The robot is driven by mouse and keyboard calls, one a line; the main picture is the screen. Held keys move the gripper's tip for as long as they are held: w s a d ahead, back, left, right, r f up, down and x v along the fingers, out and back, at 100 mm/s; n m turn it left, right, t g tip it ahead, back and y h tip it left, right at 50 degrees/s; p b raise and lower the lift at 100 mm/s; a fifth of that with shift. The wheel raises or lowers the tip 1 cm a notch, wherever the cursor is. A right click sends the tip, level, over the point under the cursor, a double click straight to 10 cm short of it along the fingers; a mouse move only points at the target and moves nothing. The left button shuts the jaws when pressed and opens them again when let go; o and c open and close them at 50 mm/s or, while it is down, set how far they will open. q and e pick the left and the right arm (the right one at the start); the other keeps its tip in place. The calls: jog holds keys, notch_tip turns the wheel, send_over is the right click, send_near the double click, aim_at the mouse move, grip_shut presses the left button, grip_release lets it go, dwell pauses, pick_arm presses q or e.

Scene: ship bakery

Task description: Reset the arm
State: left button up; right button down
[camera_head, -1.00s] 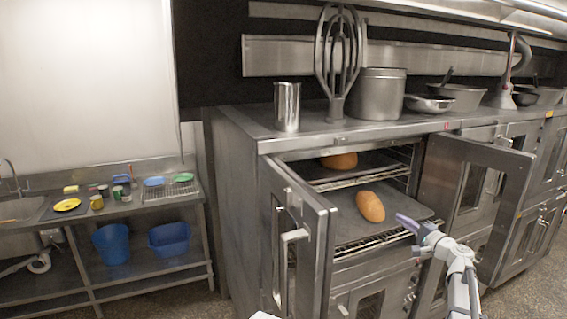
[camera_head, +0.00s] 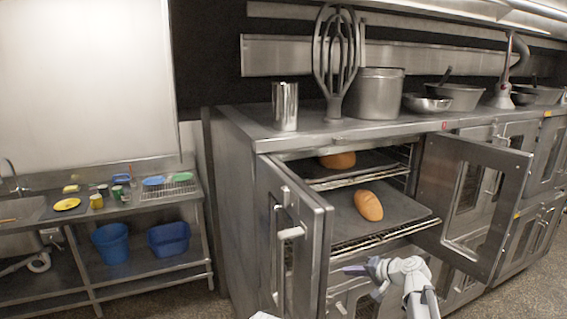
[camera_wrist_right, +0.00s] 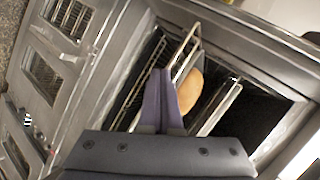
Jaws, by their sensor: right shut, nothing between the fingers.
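My right gripper (camera_head: 354,269) is in the head view, low in front of the open oven, below its lower tray and clear of it. Its purple fingers (camera_wrist_right: 161,100) are together and empty in the right wrist view. My left gripper does not show. A bread loaf (camera_head: 368,205) lies on the lower oven tray (camera_head: 405,210), and another loaf (camera_head: 338,160) sits on the upper tray. One loaf (camera_wrist_right: 190,91) shows beyond the fingers in the wrist view.
The left oven door (camera_head: 316,240) and right oven door (camera_head: 447,190) stand open on either side of my right arm. Pots and a large whisk (camera_head: 337,60) stand on the oven top. A sink bench is at the left.

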jog(key=s+a+f+n+g+h, duration=0.2)
jog(key=s+a+f+g, duration=0.15)
jog(key=s, duration=0.35)
jog(key=s+a+f+n+g+h, duration=0.2)
jog(key=s+a+f, duration=0.15)
jog(key=s, duration=0.45)
jog(key=s+d+f+n+g+h, duration=0.1)
jog(key=s+f+h, duration=0.1)
jog(key=s, duration=0.3)
jog(key=s+d+f+n+g+h, duration=0.1)
jog(key=s+d+h, duration=0.1)
jog(key=s, duration=0.3)
jog(key=s+a+f+n+g+h+b, duration=0.1)
jog(key=s+a+f+n+b, duration=0.2)
jog(key=a+f+b, duration=0.8)
notch_tip(320, 180, down, 3)
jog(key=s+b, duration=0.2)
jog(key=b, duration=0.1)
jog(key=shift+s+f+n, duration=0.15)
jog(key=shift+s+n, duration=0.05)
jog(key=shift+n, duration=0.2)
